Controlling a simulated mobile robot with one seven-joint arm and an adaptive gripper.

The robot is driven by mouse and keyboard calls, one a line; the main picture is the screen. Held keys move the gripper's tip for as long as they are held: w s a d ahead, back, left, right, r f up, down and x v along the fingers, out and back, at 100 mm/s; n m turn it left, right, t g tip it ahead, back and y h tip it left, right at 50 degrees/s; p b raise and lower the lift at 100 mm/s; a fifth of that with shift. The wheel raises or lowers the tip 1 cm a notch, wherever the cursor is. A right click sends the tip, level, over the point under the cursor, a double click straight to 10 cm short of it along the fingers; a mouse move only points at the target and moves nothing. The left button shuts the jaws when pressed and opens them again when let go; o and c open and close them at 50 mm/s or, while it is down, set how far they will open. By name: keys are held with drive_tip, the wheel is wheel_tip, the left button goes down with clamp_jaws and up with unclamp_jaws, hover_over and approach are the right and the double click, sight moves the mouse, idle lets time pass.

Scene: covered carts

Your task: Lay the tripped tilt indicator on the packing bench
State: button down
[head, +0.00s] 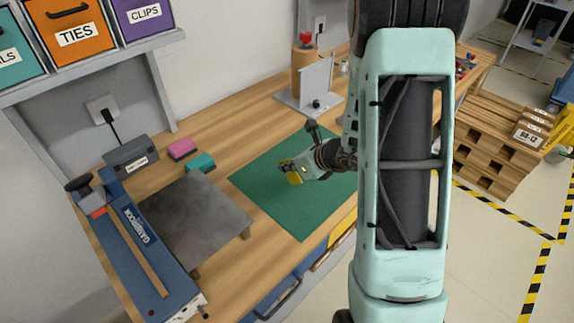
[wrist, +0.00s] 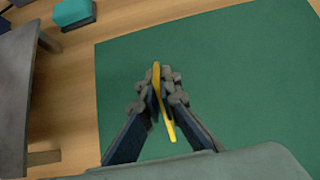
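A thin yellow piece, which looks like the tilt indicator (head: 291,172), is held edge-on between the fingers of my gripper (head: 302,172). In the wrist view the yellow indicator (wrist: 168,124) stands upright between the closed fingertips (wrist: 157,88). Its face is mostly turned away, so I cannot read whether it is tripped. It is over the green mat (head: 267,194) on the wooden packing bench (head: 228,277). I cannot tell whether its lower edge touches the mat.
A grey raised plate (head: 192,222), a blue sealer-like tool (head: 140,235), and pink (head: 182,149) and teal (head: 201,162) blocks lie left of the mat. A grey stand (head: 312,85) is behind. The mat around my gripper is clear. Pallets (head: 490,140) stand right.

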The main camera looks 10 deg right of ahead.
drive_tip(key=shift+f, duration=0.15)
drive_tip(key=c, duration=2.6)
unclamp_jaws()
drive_tip(key=shift+b, duration=0.3)
drive_tip(key=o, duration=0.5)
drive_tip(key=shift+o, duration=0.6)
drive_tip(key=o, duration=0.4)
wheel_tip(320, 180, up, 7)
drive_tip(key=w+a+p, duration=0.2)
drive_tip(key=w+p, duration=0.1)
drive_tip(key=p, duration=0.1)
drive_tip(key=shift+f+p, duration=0.2)
drive_tip(key=shift+p, duration=0.2)
